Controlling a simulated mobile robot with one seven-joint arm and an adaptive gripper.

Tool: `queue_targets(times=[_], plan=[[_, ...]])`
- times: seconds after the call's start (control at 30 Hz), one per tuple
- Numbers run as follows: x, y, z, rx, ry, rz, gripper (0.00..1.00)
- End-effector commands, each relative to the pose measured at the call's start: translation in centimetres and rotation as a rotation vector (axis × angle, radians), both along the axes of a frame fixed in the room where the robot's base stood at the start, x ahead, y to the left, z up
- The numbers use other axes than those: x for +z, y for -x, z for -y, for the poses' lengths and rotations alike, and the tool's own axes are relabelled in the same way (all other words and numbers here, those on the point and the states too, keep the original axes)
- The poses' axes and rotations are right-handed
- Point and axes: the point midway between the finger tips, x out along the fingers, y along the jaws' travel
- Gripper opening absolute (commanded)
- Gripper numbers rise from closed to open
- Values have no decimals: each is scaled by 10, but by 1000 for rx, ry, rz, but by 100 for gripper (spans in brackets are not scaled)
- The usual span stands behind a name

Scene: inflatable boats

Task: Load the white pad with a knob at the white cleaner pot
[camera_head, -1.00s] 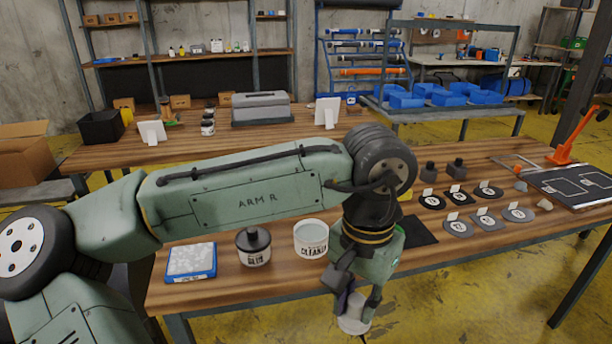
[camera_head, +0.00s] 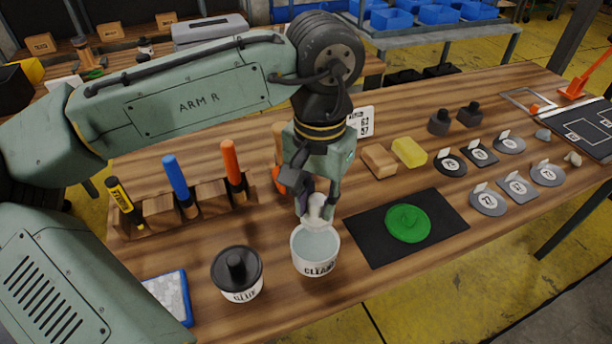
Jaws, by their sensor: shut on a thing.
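My gripper (camera_head: 316,200) is shut on the white pad with a knob (camera_head: 318,216). It points down, with the pad over the far rim of the white cleaner pot (camera_head: 316,262). The pot is open on top, stands upright on the table and shows pale liquid inside. The pad hides part of the pot's far rim. I cannot tell whether the pad touches the rim or the liquid.
A glue pot (camera_head: 237,275) with a black lid stands left of the cleaner pot. A black mat (camera_head: 367,234) with a green round piece (camera_head: 408,223) lies to the right. A wooden rack (camera_head: 213,200) with markers stands behind. Patches (camera_head: 488,202) lie at the right.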

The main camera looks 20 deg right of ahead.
Motion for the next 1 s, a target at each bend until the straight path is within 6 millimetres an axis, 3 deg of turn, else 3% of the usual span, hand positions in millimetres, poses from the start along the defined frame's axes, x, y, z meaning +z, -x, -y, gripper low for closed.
queue_targets(times=[0.27, 0.7, 1.0], plan=[[-15, 0, 0, 0, 0, 0, 1], [-58, 0, 0, 3, -1, 2, 1], [-60, 0, 0, 1, 0, 0, 1]])
